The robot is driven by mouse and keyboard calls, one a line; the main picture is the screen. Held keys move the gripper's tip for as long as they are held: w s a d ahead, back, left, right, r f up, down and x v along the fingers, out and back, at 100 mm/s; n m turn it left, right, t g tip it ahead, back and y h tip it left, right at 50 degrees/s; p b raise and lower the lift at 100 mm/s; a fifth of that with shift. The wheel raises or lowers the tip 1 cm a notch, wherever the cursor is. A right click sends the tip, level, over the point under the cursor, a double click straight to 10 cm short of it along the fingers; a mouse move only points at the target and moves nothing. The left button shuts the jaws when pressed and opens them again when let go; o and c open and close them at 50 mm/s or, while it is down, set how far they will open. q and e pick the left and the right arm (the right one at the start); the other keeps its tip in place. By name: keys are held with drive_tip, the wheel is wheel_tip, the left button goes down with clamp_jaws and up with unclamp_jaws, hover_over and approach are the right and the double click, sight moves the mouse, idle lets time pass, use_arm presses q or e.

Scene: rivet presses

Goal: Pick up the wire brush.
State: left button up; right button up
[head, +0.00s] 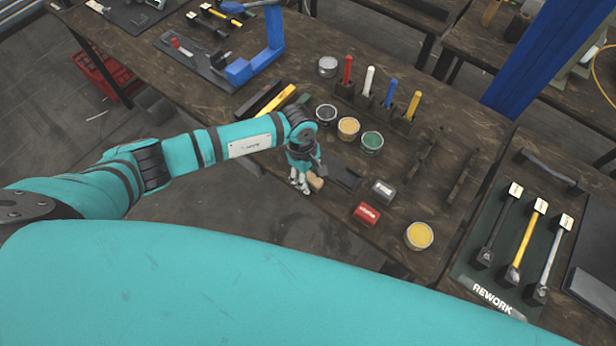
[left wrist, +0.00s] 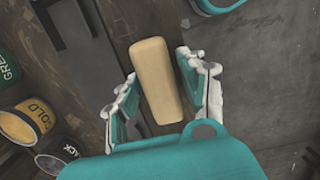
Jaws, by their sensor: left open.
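A tan wooden block with rounded edges (left wrist: 157,82), seemingly the wire brush's wooden body, lies between the fingers of my left gripper (left wrist: 158,66) in the left wrist view. No bristles show. My left gripper is open, one finger on each side of the block, with a visible gap at the right finger. In the head view, my left gripper (head: 303,184) is at the table's front edge, and a small part of the tan block (head: 316,182) shows beside its fingers. The rest is hidden by the gripper. My right gripper is not in view.
Open paint cans, black (head: 326,114), gold (head: 348,128) and green (head: 371,142), stand behind my left gripper. A red box (head: 366,214), a grey box (head: 383,191) and a yellow can (head: 419,236) are to the right. A green "REWORK" mat (head: 476,272) holds several tools.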

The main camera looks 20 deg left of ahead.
sight(309, 175)
use_arm(q)
drive_tip(key=shift+f, duration=0.1)
clamp_jaws()
drive_tip(key=shift+r+p, duration=0.35)
wheel_tip(309, 175, up, 2)
drive_tip(key=shift+w+r+b, duration=0.1)
drive_tip(key=shift+r+b, duration=0.15)
drive_tip(key=shift+b, duration=0.8)
drive_tip(key=s+d+r+b, duration=0.1)
drive_tip(key=s+d+b, duration=0.1)
drive_tip(key=s+d, duration=0.2)
drive_tip(key=s+d+r+b, duration=0.1)
drive_tip(key=s+d+b, duration=0.2)
drive_tip(key=s, duration=0.6)
drive_tip(key=shift+s+d+r, duration=0.15)
drive_tip(key=shift+s+d, duration=0.1)
drive_tip(key=shift+d, duration=0.7)
